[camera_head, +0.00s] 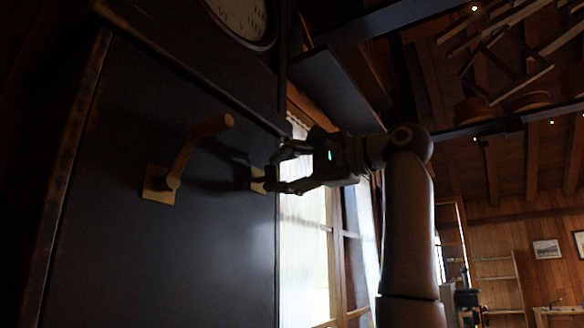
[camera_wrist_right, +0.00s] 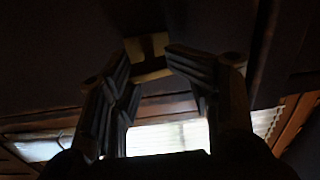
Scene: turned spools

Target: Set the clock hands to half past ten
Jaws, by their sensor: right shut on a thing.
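The pale round clock face (camera_head: 240,14) shows only its lower part at the top of the head view, with dark numerals. The frame cuts it off, and I cannot read its hands. Below it on the dark case front, a brass lever (camera_head: 185,155) rises from a square plate at left. A smaller brass fitting (camera_head: 257,180) sits at the right edge of the front. My right gripper (camera_head: 270,178) is shut on this fitting, its fingers hiding part of it. The wrist view shows the fitting (camera_wrist_right: 149,48) between the dim fingertips. My left gripper is out of view.
The dark case (camera_head: 110,245) fills the left side. A bright curtained window (camera_head: 305,240) stands right behind it. A dark shelf or panel (camera_head: 335,85) juts out above my right gripper. Wooden walls and beams lie farther right.

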